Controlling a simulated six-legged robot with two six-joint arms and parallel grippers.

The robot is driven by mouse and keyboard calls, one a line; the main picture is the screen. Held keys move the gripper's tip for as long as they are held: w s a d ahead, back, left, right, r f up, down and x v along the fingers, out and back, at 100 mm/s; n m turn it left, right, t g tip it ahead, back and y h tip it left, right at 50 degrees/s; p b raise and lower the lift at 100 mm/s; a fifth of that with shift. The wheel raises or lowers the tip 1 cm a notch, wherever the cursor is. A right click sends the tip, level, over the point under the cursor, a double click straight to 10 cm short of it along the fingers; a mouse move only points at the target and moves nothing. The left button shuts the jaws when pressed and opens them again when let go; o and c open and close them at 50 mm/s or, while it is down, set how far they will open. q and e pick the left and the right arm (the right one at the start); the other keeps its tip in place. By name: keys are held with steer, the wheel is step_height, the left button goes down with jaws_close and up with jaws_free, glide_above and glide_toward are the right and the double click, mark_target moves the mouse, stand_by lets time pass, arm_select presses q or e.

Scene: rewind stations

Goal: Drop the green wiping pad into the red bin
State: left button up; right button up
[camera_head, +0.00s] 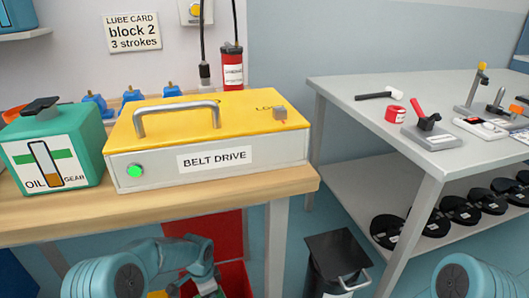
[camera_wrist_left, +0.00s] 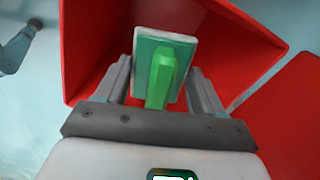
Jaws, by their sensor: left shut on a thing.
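The green wiping pad (camera_wrist_left: 181,48) has a pale edge and a bright green handle (camera_wrist_left: 160,78). My left gripper (camera_wrist_left: 163,82) is shut on it, with one finger on each side. The red bin (camera_wrist_left: 92,45) opens around and beyond the pad in the left wrist view; the pad appears over its opening. I cannot tell how deep the pad sits. In the head view, the red bin (camera_head: 238,281) shows at the bottom edge below the wooden bench, partly hidden by my left gripper (camera_head: 205,288). My right gripper is out of view.
The wooden bench (camera_head: 240,192) overhangs the bin area and carries the yellow-topped belt drive (camera_head: 215,140) and a green oil can (camera_head: 55,150). A black bin (camera_head: 337,262) stands right of the bench leg. A grey table (camera_head: 370,92) is at the right.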

arm_select(q)
steer(key=shift+d, duration=0.1)
steer(key=shift+f, duration=0.1)
steer(key=o, duration=1.1)
